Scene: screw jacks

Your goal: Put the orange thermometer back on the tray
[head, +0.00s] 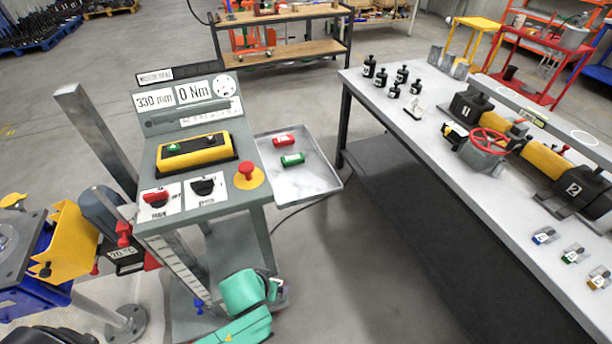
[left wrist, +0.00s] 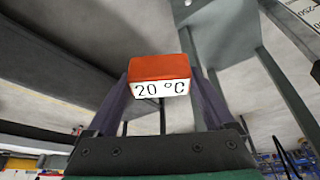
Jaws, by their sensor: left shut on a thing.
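In the left wrist view my left gripper (left wrist: 160,92) is shut on the orange thermometer (left wrist: 160,67), a small block with a white face that reads 20 °C. The thermometer sits between the two dark fingertips. In the head view a teal link of my arm (head: 245,290) shows low beside the console; the fingers and the orange thermometer cannot be made out there. The tray (head: 318,184) is fixed at the right side of the console, with a red piece (head: 284,141) and a green piece (head: 292,159) on it. My right gripper is not in view.
The grey console (head: 250,195) with buttons and switches stands left of the tray. A long workbench (head: 440,150) with weights and a yellow-black machine is at the right. A yellow box (head: 72,242) is at the far left. The tray's front part is bare.

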